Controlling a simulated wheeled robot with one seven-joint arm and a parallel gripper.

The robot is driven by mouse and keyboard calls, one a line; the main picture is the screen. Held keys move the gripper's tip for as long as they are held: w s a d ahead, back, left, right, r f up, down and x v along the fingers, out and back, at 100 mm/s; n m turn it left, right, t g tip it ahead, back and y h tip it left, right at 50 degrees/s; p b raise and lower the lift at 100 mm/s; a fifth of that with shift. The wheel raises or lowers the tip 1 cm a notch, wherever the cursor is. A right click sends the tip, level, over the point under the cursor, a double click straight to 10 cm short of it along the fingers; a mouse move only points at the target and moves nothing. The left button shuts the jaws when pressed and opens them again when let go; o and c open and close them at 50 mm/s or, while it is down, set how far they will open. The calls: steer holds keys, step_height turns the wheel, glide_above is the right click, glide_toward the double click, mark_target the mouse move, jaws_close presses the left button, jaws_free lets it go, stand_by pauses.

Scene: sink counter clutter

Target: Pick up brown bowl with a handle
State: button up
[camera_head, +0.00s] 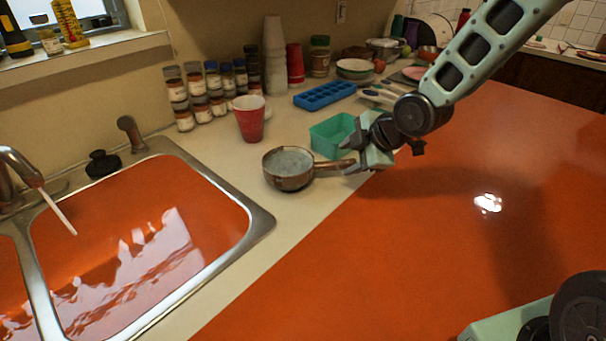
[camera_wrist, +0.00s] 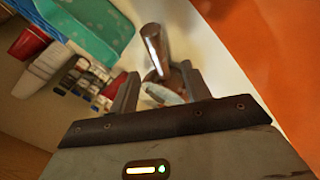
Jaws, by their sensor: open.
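The brown bowl with a handle (camera_head: 289,181) stands upright on the pale counter, right of the sink, with a grey-blue inside. Its handle (camera_head: 333,168) points right, toward my gripper (camera_head: 352,155). In the wrist view the handle (camera_wrist: 155,45) shows beyond and between the fingers of my gripper (camera_wrist: 158,82), and part of the bowl (camera_wrist: 163,93) lies lower between them. My gripper is open, with its fingers by the handle's end. I cannot tell whether a finger touches the handle.
A teal container (camera_head: 331,133) stands close behind the handle. A red cup (camera_head: 249,119) stands behind the bowl, and a blue tray (camera_head: 324,95) lies farther back. The sink (camera_head: 262,222) is to the left. The orange surface (camera_head: 430,220) in front is clear.

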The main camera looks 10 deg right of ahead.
mark_target(336, 163)
steer(key=shift+x, duration=2.65)
steer(key=shift+a, duration=0.1)
jaws_close()
